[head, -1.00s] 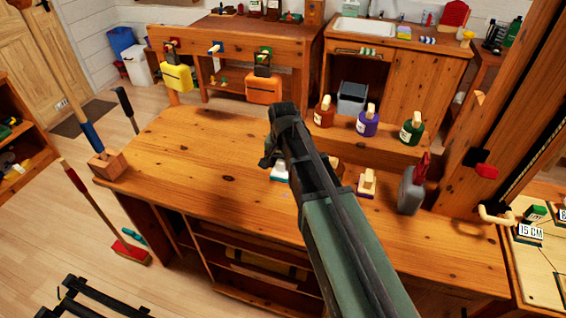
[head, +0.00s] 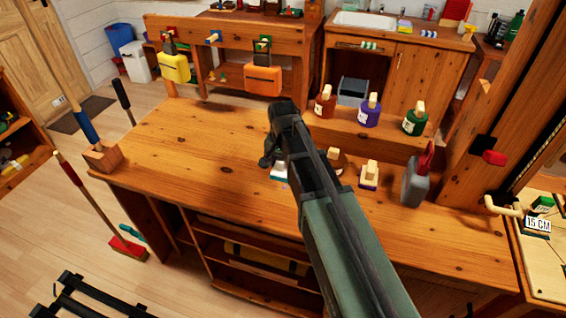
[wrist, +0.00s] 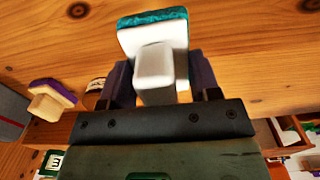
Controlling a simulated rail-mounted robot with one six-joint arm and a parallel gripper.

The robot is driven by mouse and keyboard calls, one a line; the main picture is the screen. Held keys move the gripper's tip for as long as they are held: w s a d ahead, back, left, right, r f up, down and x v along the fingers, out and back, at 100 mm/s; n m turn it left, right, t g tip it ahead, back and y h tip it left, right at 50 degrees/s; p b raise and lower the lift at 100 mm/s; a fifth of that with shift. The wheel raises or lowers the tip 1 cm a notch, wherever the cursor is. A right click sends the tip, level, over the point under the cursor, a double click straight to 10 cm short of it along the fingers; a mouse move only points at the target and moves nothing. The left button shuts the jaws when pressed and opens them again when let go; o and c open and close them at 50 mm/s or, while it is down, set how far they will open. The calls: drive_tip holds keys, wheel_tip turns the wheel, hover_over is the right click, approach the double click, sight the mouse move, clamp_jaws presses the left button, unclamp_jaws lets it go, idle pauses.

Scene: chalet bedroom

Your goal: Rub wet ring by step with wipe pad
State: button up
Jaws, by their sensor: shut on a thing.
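The wipe pad is a white block with a teal underside and a pale grip. In the head view its white edge (head: 280,172) shows low over the workbench top (head: 190,150), mostly hidden by my arm. In the wrist view the pad (wrist: 153,33) sits beyond the fingers, and my gripper (wrist: 160,80) is shut on its grip. I cannot tell whether the pad touches the wood. The step (head: 385,140) is the raised ledge along the bench's back right, behind the gripper. I cannot make out the wet ring in either view.
A purple-edged pad with a wooden grip (head: 369,175) and a grey can (head: 417,183) stand right of my arm. A round tin (wrist: 95,90) is close beside the gripper. Red, purple and green bottles (head: 369,111) stand on the step.

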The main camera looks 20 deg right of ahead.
sight(279, 176)
wheel_tip(279, 176, down, 5)
drive_tip(key=b, duration=0.4)
drive_tip(key=shift+f, duration=0.1)
drive_tip(key=shift+s+a+r, duration=0.2)
drive_tip(key=shift+s, duration=0.1)
drive_tip(key=shift+s+a, duration=0.45)
drive_tip(key=shift+s, duration=0.2)
drive_tip(key=shift+s+a, duration=0.4)
drive_tip(key=shift+s, duration=0.2)
drive_tip(key=w+d, duration=0.2)
drive_tip(key=w, duration=0.1)
drive_tip(key=shift+w+d, duration=0.1)
drive_tip(key=shift+w, duration=0.1)
wheel_tip(279, 176, up, 2)
drive_tip(key=shift+s+r+p, duration=0.15)
drive_tip(key=shift+p, duration=0.9)
wheel_tip(279, 176, up, 5)
drive_tip(key=p, duration=0.5)
drive_tip(key=shift+r, duration=0.1)
